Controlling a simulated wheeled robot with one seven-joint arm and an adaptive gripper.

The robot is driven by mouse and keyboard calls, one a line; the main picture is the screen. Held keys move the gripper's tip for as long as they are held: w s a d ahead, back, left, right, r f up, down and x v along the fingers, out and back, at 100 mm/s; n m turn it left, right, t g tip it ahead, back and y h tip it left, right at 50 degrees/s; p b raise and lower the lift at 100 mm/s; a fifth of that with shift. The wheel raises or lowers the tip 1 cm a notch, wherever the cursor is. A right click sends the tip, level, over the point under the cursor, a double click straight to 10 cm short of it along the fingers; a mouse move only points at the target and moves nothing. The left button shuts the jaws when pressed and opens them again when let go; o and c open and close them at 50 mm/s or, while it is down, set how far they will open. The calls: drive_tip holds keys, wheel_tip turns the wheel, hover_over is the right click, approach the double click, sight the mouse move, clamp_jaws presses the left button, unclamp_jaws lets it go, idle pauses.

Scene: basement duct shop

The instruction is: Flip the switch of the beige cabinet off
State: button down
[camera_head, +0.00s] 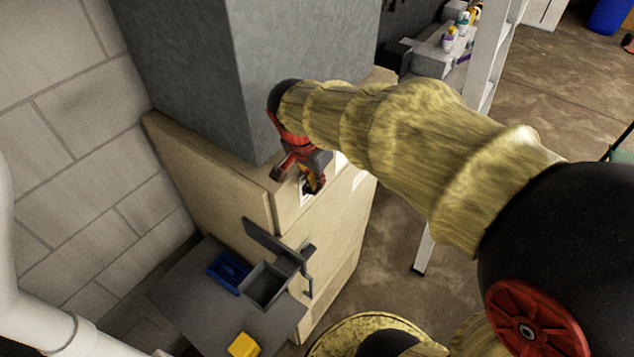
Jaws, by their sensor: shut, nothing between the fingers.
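The beige cabinet (338,232) stands in the middle of the view under a large grey duct (185,65). My gripper (313,186) is at the upper part of the cabinet's front face, with its fingertips over or very near a small pale plate with a dark centre. I cannot tell whether they touch it. The gripper is shut and empty. The switch itself is hidden or too small to make out behind the fingers, so its position cannot be read. Other pale patches show on the cabinet face just right of the gripper, partly covered by my arm.
A blue tray (229,271) and a yellow block (244,345) lie on a grey surface (185,300). The right floor is mostly clear.

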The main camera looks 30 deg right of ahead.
drive_tip(key=shift+s+f, duration=0.1)
drive_tip(key=shift+f, duration=0.1)
drive_tip(key=t+b, duration=0.1)
drive_tip(key=b, duration=0.2)
drive_tip(key=s+f+t+b, duration=0.1)
drive_tip(key=b, duration=0.2)
drive_tip(key=f+t+y+b, duration=0.1)
drive_tip(key=b, duration=0.2)
drive_tip(key=shift+s+d+m+t+b, duration=0.25)
drive_tip(key=shift+s+m+t+b, duration=0.05)
drive_tip(key=shift+b, duration=0.05)
drive_tip(key=shift+r, duration=0.15)
drive_tip(key=shift+w, duration=0.1)
